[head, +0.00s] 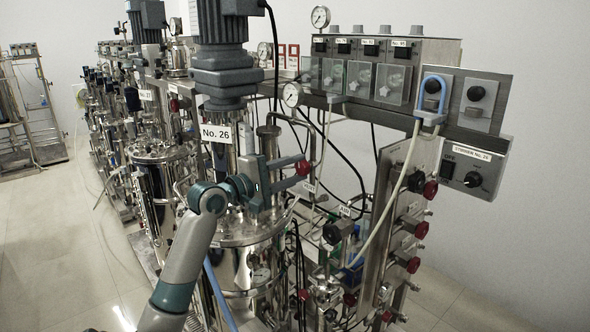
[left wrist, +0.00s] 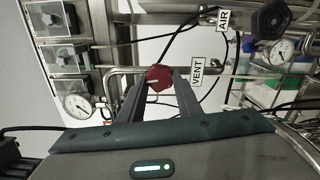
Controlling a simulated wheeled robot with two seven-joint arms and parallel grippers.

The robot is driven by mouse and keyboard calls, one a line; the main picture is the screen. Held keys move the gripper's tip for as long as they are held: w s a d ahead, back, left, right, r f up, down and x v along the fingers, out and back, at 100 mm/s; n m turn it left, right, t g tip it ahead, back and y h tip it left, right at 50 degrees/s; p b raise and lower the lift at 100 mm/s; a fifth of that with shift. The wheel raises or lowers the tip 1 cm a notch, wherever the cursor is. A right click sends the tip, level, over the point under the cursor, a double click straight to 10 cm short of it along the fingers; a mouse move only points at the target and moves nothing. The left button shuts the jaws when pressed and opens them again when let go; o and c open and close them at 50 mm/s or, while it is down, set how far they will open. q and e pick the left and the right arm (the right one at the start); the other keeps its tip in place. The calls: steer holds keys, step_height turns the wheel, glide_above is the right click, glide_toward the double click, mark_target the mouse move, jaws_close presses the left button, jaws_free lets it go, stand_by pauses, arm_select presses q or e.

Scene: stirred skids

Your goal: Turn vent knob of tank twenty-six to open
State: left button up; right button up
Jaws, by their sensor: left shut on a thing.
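The tank with the "No. 26" sign (head: 216,134) stands in the middle of the head view, a steel vessel (head: 240,262) under a grey motor. A red vent knob (head: 303,167) sits above the vessel's lid. In the left wrist view the red knob (left wrist: 159,78) has a white line on it, and a "VENT" label (left wrist: 197,72) hangs to its right. My left gripper (head: 292,175) reaches in from the left and is shut on the red knob, one finger on each side. In the wrist view the left gripper (left wrist: 160,85) hides the knob's lower part. My right gripper is not in view.
A black knob (head: 338,232) by the "AIR" label is right of the vessel. A panel with several red knobs (head: 415,228) and a stirrer box (head: 476,172) stand further right. A pressure gauge (head: 292,94) and black cables hang close above the gripper. Clear floor (head: 60,245) lies left.

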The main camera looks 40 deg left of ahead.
arm_select(q)
steer(key=shift+n, duration=1.2)
steer(key=shift+f, duration=0.1)
steer(key=o, duration=1)
steer(key=shift+o, duration=0.2)
steer(key=shift+s+a+b, duration=0.1)
steer(key=shift+s+b, duration=0.2)
steer(key=shift+s, duration=0.2)
steer(key=s+a+b, duration=0.1)
steer(key=s+b, duration=0.6)
steer(key=s, duration=0.9)
steer(key=shift+s+a, duration=0.2)
